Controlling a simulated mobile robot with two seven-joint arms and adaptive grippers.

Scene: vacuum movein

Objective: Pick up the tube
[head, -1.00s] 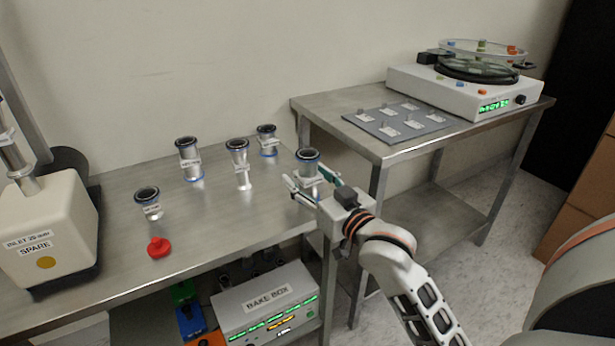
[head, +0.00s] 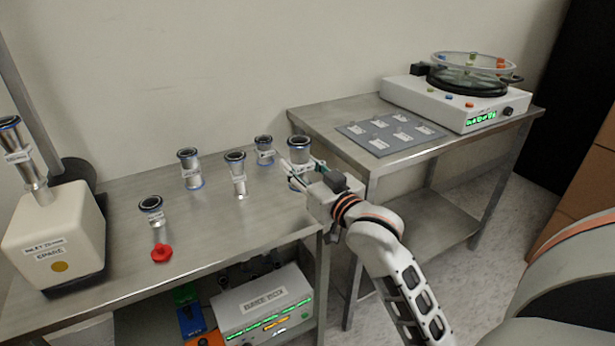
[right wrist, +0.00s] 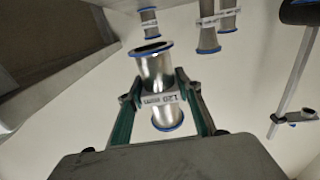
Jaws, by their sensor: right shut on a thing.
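A short metal tube (head: 299,146) with a dark-rimmed top flange is upright in my right gripper (head: 302,172), at the right end of the long steel table (head: 215,222). In the right wrist view the tube (right wrist: 157,68) has blue-edged flanges and a label reading "120 mm". The green-padded fingers of my right gripper (right wrist: 160,98) are shut on its middle, one on each side. Several other labelled tubes stand on the table, including a nearby one (head: 264,151), a thin one (head: 237,172), a tall one (head: 191,169) and a front-left one (head: 152,208). My left gripper is not in view.
A red knobbed part (head: 161,254) lies near the table's front. A white pump block (head: 55,235) carrying a tube stands at left. The second table at right holds a grey mat (head: 391,138) with small labelled cards and a white device (head: 448,103). A box (head: 262,305) sits below.

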